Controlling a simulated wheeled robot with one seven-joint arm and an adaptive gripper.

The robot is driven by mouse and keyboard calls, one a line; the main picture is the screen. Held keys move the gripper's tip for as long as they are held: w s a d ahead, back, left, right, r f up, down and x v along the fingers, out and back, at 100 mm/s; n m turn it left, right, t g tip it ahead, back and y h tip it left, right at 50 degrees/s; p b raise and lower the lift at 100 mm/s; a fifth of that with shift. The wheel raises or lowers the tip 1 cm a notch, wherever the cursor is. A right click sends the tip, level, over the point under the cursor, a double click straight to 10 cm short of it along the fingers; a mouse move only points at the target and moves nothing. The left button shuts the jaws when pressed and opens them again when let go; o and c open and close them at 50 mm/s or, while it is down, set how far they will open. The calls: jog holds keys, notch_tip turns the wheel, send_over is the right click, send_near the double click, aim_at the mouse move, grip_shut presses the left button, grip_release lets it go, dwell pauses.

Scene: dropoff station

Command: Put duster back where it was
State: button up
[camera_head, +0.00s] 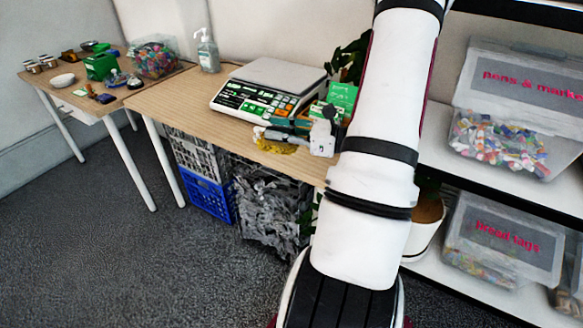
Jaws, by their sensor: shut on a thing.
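My gripper (266,133) is at the front edge of the nearer wooden table, just in front of the scale. It points left, and its dark fingers are small in view. It is shut on a yellow thing, which looks like the duster (275,146); the fingers and wrist cover part of it. The duster is at the table's front edge; I cannot tell whether it touches the top.
The scale (268,88) and a pump bottle (208,51) stand on the table (178,97). Green boxes (341,97) are behind my wrist. The farther table (60,78) holds several small things. Crates (207,194) are below. Shelves with bins (518,105) stand at right.

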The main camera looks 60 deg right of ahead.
jog(key=s+d+f+m+t+h+b, duration=0.1)
jog(key=s+d+f+m+h+b, duration=0.15)
jog(key=s+f+h+b, duration=0.45)
jog(key=w+d+b, duration=0.2)
jog(key=d, duration=0.1)
jog(key=w+d+y+b, duration=0.1)
jog(key=w+d, duration=0.2)
jog(key=w+d+f+y+b, duration=0.1)
jog(key=w+d+b, duration=0.1)
jog(key=w, duration=0.1)
jog(key=shift+w+d+b, duration=0.25)
jog(key=shift+d+b, duration=0.05)
jog(key=shift+d, duration=0.1)
jog(key=f, duration=0.1)
jog(key=f+b, duration=0.2)
jog(key=shift+w+d+f+m, duration=0.25)
jog(key=shift+w+f, duration=0.05)
jog(key=shift+f, duration=0.1)
jog(key=shift+r, duration=0.1)
jog(key=o, duration=1)
